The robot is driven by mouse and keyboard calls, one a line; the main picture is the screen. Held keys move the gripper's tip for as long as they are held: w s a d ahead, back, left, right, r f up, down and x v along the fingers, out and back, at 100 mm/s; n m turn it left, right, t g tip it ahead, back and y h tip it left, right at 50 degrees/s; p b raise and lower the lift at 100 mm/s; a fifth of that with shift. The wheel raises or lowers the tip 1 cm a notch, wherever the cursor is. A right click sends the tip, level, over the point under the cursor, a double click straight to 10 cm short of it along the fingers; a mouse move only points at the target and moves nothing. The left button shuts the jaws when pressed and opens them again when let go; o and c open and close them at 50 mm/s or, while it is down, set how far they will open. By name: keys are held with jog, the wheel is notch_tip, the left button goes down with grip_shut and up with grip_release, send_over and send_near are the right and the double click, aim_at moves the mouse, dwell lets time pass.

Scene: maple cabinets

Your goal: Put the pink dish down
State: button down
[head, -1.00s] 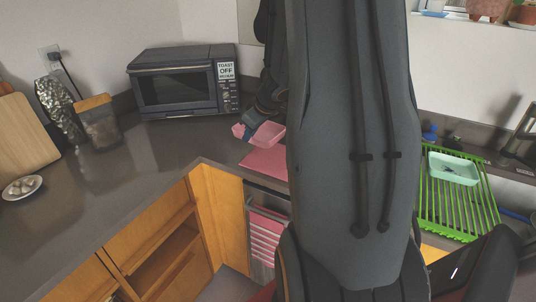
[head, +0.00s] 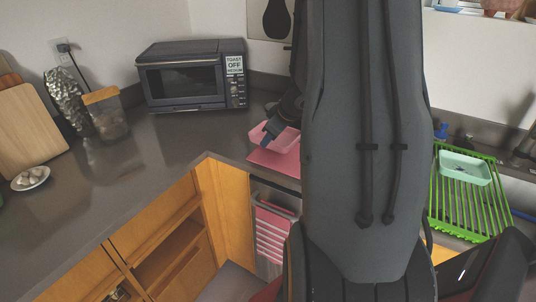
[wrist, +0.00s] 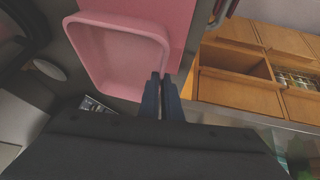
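The pink dish (head: 288,141) is a shallow rectangular tray at the back edge of a flat pink mat (head: 276,162) on the grey counter. In the wrist view the dish (wrist: 115,62) is large, open side showing and empty, with the mat (wrist: 182,22) beside and partly behind it. My gripper (wrist: 161,80) has its two dark fingers close together at the dish's near right rim, and appears shut on that rim. In the head view my gripper (head: 271,131) is at the dish, partly hidden by my arm. Whether the dish touches the mat or counter is unclear.
A toaster oven (head: 192,76) stands behind and left of the dish. A green rack (head: 462,205) holding a mint dish (head: 464,168) is at the right. A pink striped towel (head: 271,236) hangs below the counter. The left counter has free room.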

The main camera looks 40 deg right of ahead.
jog(key=shift+f+b, duration=0.3)
jog(key=shift+f, duration=2.05)
jog(key=shift+f, duration=0.15)
jog(key=c, duration=2)
grip_release()
jog(key=shift+f+b, duration=0.15)
jog(key=shift+b, duration=0.65)
